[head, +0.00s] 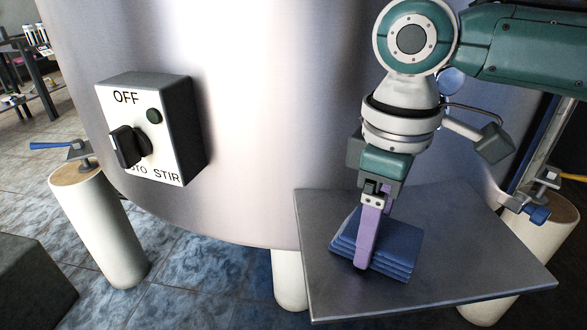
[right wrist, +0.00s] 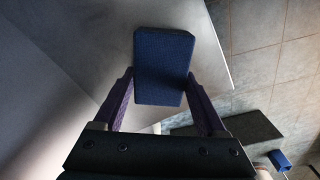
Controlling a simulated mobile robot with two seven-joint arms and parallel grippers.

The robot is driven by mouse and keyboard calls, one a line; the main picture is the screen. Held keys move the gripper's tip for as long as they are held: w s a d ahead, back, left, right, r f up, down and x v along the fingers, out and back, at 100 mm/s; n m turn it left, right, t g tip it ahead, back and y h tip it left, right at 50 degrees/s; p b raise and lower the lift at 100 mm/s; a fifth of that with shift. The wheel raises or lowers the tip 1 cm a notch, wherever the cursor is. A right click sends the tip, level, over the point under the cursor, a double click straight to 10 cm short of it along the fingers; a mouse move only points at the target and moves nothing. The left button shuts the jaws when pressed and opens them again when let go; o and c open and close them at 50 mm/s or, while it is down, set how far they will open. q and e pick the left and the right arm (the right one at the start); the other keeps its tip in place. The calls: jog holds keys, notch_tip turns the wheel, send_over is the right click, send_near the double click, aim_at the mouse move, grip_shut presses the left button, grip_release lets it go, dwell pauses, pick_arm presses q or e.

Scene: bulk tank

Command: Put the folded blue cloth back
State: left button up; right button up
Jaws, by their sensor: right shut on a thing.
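The folded blue cloth (head: 398,248) is a thick stack of several layers. In the head view it is at the grey metal shelf (head: 470,270) in front of the tank, low over its surface or on it; I cannot tell which. My right gripper (head: 366,262) points down with its purple fingers on either side of the cloth and is shut on it. In the right wrist view the cloth (right wrist: 163,68) sits between the two fingers (right wrist: 160,100), with the shelf behind it. My left gripper is not in view.
The big steel tank (head: 240,130) stands behind the shelf. A switch box (head: 150,130) marked OFF and AUTO STIR is on its wall at left. White tank legs (head: 100,230) stand on the tiled floor. Bare shelf shows right of the cloth.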

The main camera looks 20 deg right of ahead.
jog(key=o, duration=1.1)
jog(key=shift+o, duration=0.2)
jog(key=shift+r, duration=0.1)
notch_tip(320, 180, up, 12)
jog(key=p, duration=0.4)
jog(key=shift+n+t+y, duration=0.5)
jog(key=shift+y, duration=0.4)
jog(key=s+a+f, duration=0.1)
jog(key=a+f, duration=0.1)
jog(key=s+a+f, duration=0.2)
jog(key=a, duration=0.1)
jog(key=s+a+f, duration=0.1)
jog(key=a+f, duration=0.1)
jog(key=shift+s+a+f, duration=0.1)
jog(key=shift+s+a, duration=0.05)
jog(key=shift+a, duration=0.15)
jog(key=s+a+f+m+t+y, duration=0.1)
jog(key=s+a+f, duration=0.1)
jog(key=s+a, duration=0.15)
jog(key=s+d+f+m+t+h, duration=0.1)
jog(key=s+d+m+h, duration=0.1)
jog(key=s+d+m, duration=0.3)
jog(key=s+d, duration=0.3)
jog(key=shift+s+d+f+t+h, duration=0.2)
jog(key=shift+s+f+t+h, duration=0.1)
jog(key=shift+s+f, duration=0.1)
